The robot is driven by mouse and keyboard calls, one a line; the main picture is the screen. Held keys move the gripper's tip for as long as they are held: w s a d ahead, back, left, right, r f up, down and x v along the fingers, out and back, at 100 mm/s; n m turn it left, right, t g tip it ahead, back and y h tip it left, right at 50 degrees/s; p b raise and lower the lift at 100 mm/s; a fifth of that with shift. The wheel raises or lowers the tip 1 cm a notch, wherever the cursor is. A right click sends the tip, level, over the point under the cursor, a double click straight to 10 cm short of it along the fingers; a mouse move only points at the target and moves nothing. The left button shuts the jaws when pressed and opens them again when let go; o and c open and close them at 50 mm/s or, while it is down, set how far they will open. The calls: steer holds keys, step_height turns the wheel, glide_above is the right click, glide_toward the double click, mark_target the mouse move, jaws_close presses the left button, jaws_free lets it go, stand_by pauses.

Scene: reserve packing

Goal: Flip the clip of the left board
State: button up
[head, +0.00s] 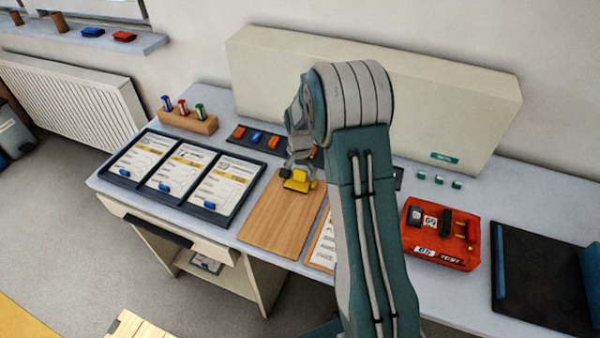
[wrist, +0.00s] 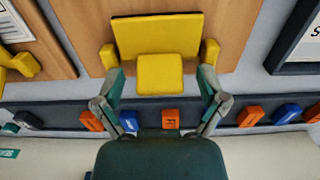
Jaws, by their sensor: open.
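The left board (head: 268,215) is a bare wooden clipboard on the table, with a yellow clip (head: 299,183) at its far end. In the wrist view the clip (wrist: 157,35) shows as a wide plate with a squarish tab and a side lug at each end; a dark strip edges the plate. My gripper (head: 300,160) is over the clip. In the wrist view my gripper (wrist: 160,84) is open, one finger on each side of the tab; contact cannot be told. The right board (head: 321,246) holds a printed sheet and is partly hidden by my arm.
A dark tray (head: 240,134) of orange and blue pieces lies just behind the boards. A dark three-panel frame (head: 226,220) with sheets is at left. A red case (head: 440,254) and dark open folder (head: 540,280) are at right. A long cream box (head: 400,95) stands behind.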

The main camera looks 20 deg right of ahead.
steer(key=c, duration=1.2)
steer(key=shift+o, duration=0.2)
steer(key=g+y, duration=0.3)
steer(key=shift+w+d+f, duration=0.35)
steer(key=shift+f, duration=0.05)
steer(key=shift+w+d+f+g+y, duration=0.1)
steer(key=shift+w+f+g+y, duration=0.05)
steer(key=shift+g+y, duration=0.6)
steer(key=shift+w+d+f+g+y, duration=0.1)
steer(key=shift+f+g+y, duration=0.05)
steer(key=shift+g+y, duration=0.6)
